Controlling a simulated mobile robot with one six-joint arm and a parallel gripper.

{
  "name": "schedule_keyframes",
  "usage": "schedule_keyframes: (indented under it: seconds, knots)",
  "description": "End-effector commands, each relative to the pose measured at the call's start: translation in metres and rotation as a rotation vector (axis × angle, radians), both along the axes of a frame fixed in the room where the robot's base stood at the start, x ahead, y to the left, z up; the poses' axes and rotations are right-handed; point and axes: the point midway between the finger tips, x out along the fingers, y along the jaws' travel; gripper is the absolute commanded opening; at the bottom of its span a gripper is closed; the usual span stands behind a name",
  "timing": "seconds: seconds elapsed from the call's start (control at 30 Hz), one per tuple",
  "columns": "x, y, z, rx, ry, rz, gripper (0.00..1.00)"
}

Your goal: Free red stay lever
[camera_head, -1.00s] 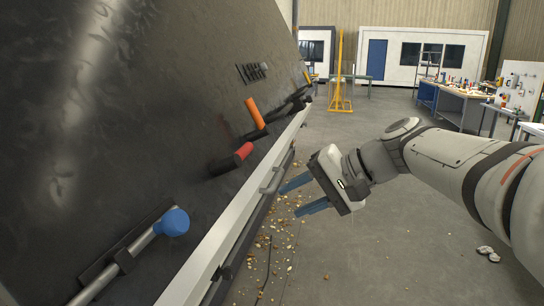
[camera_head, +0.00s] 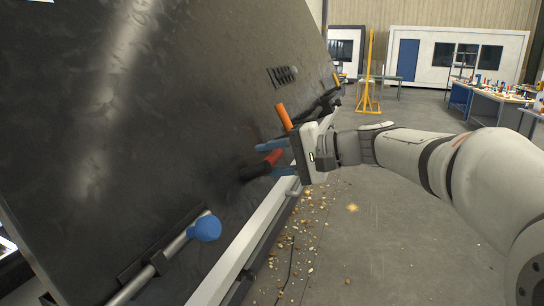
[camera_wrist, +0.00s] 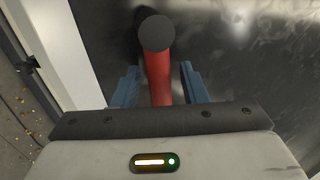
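The red stay lever (camera_head: 273,158) sticks out from the dark panel, with a black lower part against the panel. My gripper (camera_head: 274,159) is at the lever, its two blue fingers open, one above and one below the red grip in the head view. In the wrist view the red lever (camera_wrist: 159,78) with its round dark end stands between the fingers (camera_wrist: 158,88). A gap shows on both sides, so the fingers do not touch it there.
An orange lever (camera_head: 284,117) is just above and beyond my gripper. A blue-knobbed lever (camera_head: 204,229) is nearer, at lower left. A pale rail (camera_head: 240,243) runs along the panel's lower edge. Open floor lies to the right.

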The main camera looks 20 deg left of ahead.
Motion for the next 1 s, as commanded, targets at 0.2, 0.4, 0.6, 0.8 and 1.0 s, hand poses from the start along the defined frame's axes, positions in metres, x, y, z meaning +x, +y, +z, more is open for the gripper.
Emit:
schedule_keyframes:
  seconds: [0.2, 0.4, 0.6, 0.8, 1.0]
  knots:
    - [-0.0002, 0.0006, -0.0005, 0.000, 0.000, 0.000, 0.39]
    - [-0.0002, 0.0006, -0.0004, 0.000, 0.000, 0.001, 0.23]
    - [-0.0004, 0.0008, -0.0004, 0.000, 0.000, 0.001, 0.06]
    - [-0.0005, 0.0009, -0.0006, -0.001, 0.001, 0.002, 0.00]
    - [-0.0007, 0.0012, -0.0007, -0.001, 0.001, 0.003, 0.00]
